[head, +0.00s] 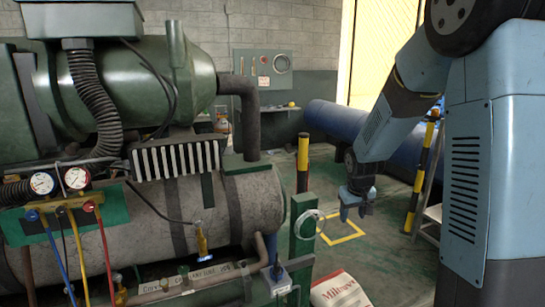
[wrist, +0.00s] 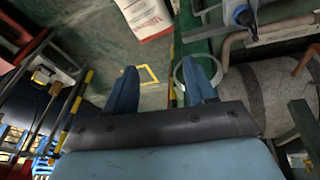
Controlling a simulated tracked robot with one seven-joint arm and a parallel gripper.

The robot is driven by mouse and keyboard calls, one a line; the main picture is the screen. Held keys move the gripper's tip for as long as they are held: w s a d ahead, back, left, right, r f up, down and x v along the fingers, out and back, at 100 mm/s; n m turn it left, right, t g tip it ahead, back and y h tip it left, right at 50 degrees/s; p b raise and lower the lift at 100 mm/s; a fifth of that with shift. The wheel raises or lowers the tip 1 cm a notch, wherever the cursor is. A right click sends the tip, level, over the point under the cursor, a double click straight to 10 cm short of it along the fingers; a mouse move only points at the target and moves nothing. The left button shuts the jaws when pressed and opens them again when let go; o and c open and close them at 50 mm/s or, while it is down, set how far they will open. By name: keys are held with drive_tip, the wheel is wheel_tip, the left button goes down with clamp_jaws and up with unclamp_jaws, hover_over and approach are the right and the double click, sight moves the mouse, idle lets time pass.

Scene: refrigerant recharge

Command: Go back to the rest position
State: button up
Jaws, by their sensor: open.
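My gripper (head: 357,212) hangs at the end of my blue arm in the head view, right of the green machine (head: 130,85). It points down, open and empty, in the air by a green post (head: 301,250) with a pale ring (head: 305,223) at its top. In the wrist view my gripper's two blue fingers (wrist: 163,92) stand apart with nothing between them. The pale ring (wrist: 181,76) shows there behind the right finger; I cannot tell the gap between them.
Two gauges with red, yellow and blue hoses (head: 75,178) hang at the machine's left. A yellow-black post (head: 303,162) and a striped stand (head: 422,175) rise from the floor. A yellow floor square (head: 345,236) is bare. A white-red bag (head: 338,290) lies in front.

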drive_tip(key=s+r+m+t, duration=0.1)
drive_tip(key=s+r, duration=1.5)
drive_tip(key=s, duration=0.5)
drive_tip(key=s+a+r+m+t, duration=0.1)
drive_tip(key=s+r, duration=0.2)
drive_tip(key=s, duration=0.5)
drive_tip(key=shift+a+r+y, duration=0.15)
drive_tip(key=shift+r+y, duration=0.05)
drive_tip(key=shift+y, duration=0.2)
drive_tip(key=shift+s, duration=0.1)
drive_tip(key=shift+c, duration=0.5)
